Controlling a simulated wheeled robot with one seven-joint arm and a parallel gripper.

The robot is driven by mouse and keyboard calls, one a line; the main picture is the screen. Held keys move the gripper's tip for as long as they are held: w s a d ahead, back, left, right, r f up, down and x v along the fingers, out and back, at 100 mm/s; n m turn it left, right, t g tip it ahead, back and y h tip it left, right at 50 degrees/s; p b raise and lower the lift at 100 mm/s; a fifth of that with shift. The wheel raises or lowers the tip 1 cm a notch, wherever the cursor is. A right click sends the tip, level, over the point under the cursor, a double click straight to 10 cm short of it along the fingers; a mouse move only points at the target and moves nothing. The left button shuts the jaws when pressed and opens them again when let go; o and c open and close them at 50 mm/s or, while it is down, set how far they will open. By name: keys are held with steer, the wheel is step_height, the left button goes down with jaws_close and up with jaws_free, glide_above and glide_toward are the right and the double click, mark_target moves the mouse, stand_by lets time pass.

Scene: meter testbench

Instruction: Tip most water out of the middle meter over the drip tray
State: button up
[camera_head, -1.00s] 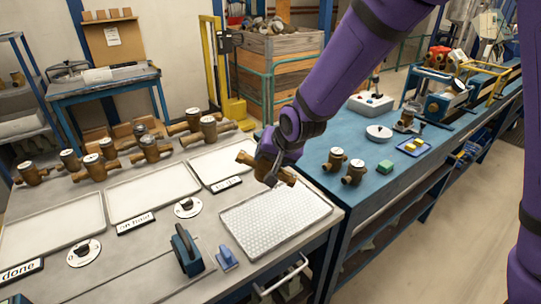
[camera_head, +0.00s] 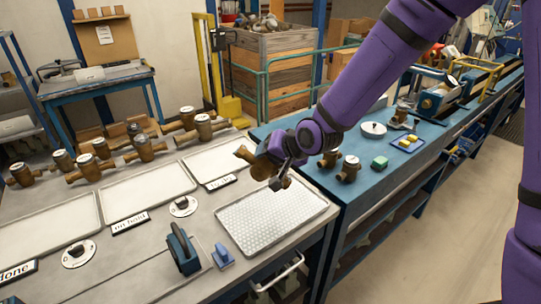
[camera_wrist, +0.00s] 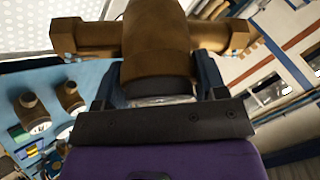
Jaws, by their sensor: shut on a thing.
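My gripper (camera_head: 277,168) is shut on a brass meter (camera_head: 258,164) and holds it in the air over the far edge of the drip tray (camera_head: 262,228), a pale tray with a dimpled surface. In the wrist view the brass meter (camera_wrist: 155,45) fills the top middle, its pipe ends sticking out to both sides, with the blue fingers (camera_wrist: 208,75) on either side of its body. The meter is tilted; its dial is hidden. I cannot see any water. The drip tray also shows at the upper left of the wrist view (camera_wrist: 25,28).
Several brass meters (camera_head: 143,150) stand at the back of the grey bench. Two more meters (camera_head: 348,168) stand on the blue bench at right, near a green block (camera_head: 379,162). Flat white trays (camera_head: 150,188) lie left of the drip tray.

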steer(key=shift+s+d+f+m+t+y, duration=0.1)
steer(key=shift+d+f+m+t+y, duration=0.35)
steer(key=shift+y, duration=0.45)
steer(key=shift+d, duration=0.15)
steer(key=shift+s, duration=0.1)
stand_by(2.2)
